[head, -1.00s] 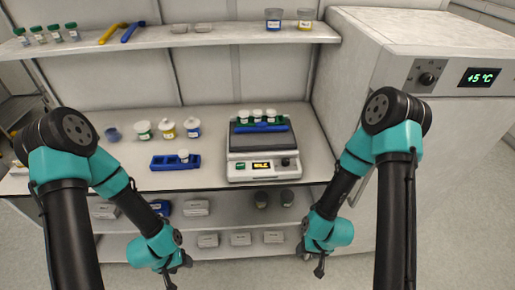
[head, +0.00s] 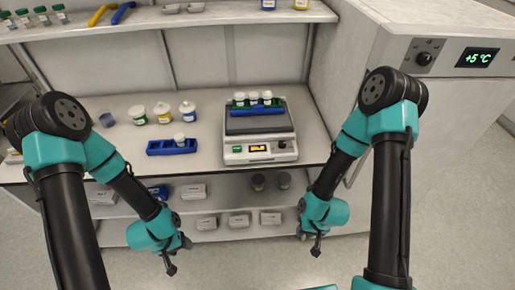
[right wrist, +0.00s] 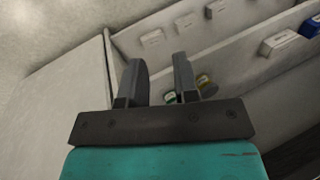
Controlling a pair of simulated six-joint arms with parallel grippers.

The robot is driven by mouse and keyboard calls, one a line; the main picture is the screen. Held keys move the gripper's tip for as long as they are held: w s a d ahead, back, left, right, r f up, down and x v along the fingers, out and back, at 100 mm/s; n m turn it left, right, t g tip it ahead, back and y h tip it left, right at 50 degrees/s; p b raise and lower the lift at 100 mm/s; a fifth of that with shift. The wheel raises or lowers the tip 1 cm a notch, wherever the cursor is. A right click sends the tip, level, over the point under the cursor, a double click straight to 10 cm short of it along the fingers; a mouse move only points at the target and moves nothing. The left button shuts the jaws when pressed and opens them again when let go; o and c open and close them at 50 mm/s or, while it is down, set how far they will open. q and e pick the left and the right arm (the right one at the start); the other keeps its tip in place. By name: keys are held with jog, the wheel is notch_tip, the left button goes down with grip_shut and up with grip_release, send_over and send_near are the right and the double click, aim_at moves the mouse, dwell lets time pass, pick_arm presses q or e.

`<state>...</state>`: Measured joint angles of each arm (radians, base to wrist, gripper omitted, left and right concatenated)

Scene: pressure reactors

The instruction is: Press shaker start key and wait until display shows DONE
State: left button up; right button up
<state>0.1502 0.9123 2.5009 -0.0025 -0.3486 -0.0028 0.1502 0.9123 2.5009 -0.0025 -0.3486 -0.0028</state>
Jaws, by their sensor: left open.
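The shaker (head: 260,153) is a white and grey bench device in the middle of the worktop. A blue and green rack (head: 259,110) with three white-capped vials stands on its platform. Its front has a green key (head: 237,149), a lit amber display (head: 257,149) and a dark knob (head: 282,145); the display text is too small to read surely. My left gripper (head: 171,268) hangs open, low and in front of the bench, left of the shaker. My right gripper (head: 317,248) hangs low to the shaker's right; its fingers are apart and empty in the right wrist view (right wrist: 158,78).
A blue holder (head: 172,147) with one white-capped vial sits left of the shaker, with several jars behind it. A shelf below holds labelled boxes (head: 238,220) and dark jars. A cabinet (head: 440,65) reading +5 °C stands right. Bare worktop lies around the shaker.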

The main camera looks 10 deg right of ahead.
grip_shut()
dwell(1.2)
